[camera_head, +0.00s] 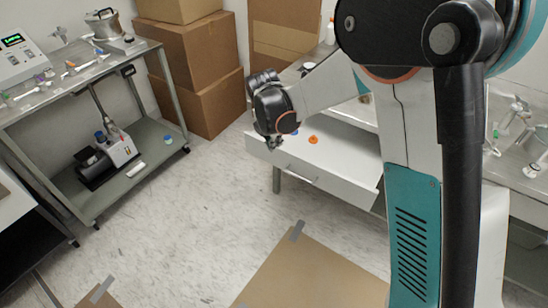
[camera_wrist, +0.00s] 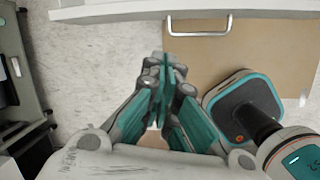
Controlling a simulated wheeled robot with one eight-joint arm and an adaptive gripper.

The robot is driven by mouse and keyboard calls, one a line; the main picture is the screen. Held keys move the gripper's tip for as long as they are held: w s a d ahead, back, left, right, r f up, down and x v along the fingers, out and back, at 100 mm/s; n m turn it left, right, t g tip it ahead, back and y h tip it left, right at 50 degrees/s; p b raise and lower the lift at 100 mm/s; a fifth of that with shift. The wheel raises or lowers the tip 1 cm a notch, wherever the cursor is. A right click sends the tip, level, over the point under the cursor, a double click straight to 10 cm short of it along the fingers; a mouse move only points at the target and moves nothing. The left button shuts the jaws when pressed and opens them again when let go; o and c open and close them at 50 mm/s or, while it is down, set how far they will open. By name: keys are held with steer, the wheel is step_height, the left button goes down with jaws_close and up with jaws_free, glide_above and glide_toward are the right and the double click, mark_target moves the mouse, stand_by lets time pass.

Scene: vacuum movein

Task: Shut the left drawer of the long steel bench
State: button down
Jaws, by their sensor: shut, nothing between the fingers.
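The left drawer (camera_head: 330,186) of the long steel bench is pulled out, its white front facing the open floor. Its bar handle (camera_head: 301,178) is on that front; the handle also shows in the wrist view (camera_wrist: 199,33), below the drawer's white edge (camera_wrist: 115,11). My gripper (camera_head: 275,145) is shut and empty, near the left part of the drawer front. In the wrist view its fingertips (camera_wrist: 164,62) are together, a little left of the handle and apart from it in the picture. My arm hides the bench's middle and part of the drawer's right side.
A small orange item (camera_head: 313,139) lies inside the drawer. Cardboard boxes (camera_head: 200,55) are stacked behind, left of the bench. A steel shelf table (camera_head: 150,165) with equipment stands at the left. Flat cardboard (camera_head: 315,270) lies on the floor; the floor before the drawer is otherwise clear.

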steer(key=shift+w+d+f+n+b, duration=0.1)
steer(key=shift+w+f+n+b, duration=0.7)
steer(key=shift+f, duration=1.8)
steer(key=shift+w+d+f+n+b, duration=0.1)
steer(key=shift+w+f+n+b, duration=0.15)
steer(key=shift+w+f+b, duration=1.6)
steer(key=shift+w+d+f+n+b, duration=0.1)
steer(key=shift+w+f+n, duration=0.45)
steer(key=shift+f, duration=2.75)
steer(key=w+d, duration=0.5)
steer(key=w, duration=0.2)
steer(key=w+d+p, duration=0.1)
steer(key=w+d, duration=0.5)
steer(key=w, duration=0.2)
steer(key=w+d, duration=0.5)
steer(key=w, duration=0.2)
steer(key=shift+w+d, duration=0.15)
steer(key=shift+w, duration=0.25)
steer(key=shift+d, duration=0.1)
